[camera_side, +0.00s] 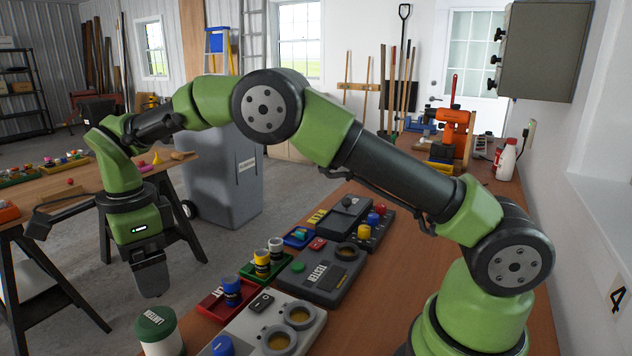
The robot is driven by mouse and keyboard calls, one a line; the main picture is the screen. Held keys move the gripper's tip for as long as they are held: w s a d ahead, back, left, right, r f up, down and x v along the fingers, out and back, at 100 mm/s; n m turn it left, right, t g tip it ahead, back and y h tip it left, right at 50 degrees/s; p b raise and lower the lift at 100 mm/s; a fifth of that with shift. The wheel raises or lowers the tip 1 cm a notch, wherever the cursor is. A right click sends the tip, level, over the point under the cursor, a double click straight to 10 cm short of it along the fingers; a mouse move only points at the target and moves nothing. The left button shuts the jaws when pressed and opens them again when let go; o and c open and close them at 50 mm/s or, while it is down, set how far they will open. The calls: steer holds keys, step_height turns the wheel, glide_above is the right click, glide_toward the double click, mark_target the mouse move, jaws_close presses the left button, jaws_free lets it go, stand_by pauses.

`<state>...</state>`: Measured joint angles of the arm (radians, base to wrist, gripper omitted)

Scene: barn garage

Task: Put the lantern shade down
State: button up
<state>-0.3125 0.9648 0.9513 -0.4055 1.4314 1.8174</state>
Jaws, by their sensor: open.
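I cannot make out a lantern shade anywhere in the side view. My gripper (150,280) hangs down at the left, past the left edge of the near bench. It is open, and I see nothing held between its fingers. A white canister with a dark green lid (157,331) stands below it at the bottom edge, partly cut off by the frame. The fingertips are above the canister's lid and apart from it.
The wooden bench (385,290) carries a grey tester box (318,272), a light panel with round sockets (270,330), and small trays with coloured cylinders. A grey wheeled bin (225,175) stands behind. Another table (75,190) with small parts is at left.

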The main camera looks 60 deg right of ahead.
steer(key=s+d+r+n+t+y, duration=0.1)
steer(key=s+d+r+n+t, duration=0.1)
steer(key=s+d+r+n, duration=0.45)
steer(key=s+d+r+n+t+y, duration=0.1)
steer(key=s+r+n+t, duration=0.3)
steer(key=r, duration=0.6)
steer(key=s+d+f+n+t, duration=0.1)
steer(key=s+n, duration=0.6)
steer(key=s, duration=0.8)
steer(key=shift+s+d+f, duration=0.4)
steer(key=shift+d+f, duration=0.05)
steer(key=shift+d, duration=0.55)
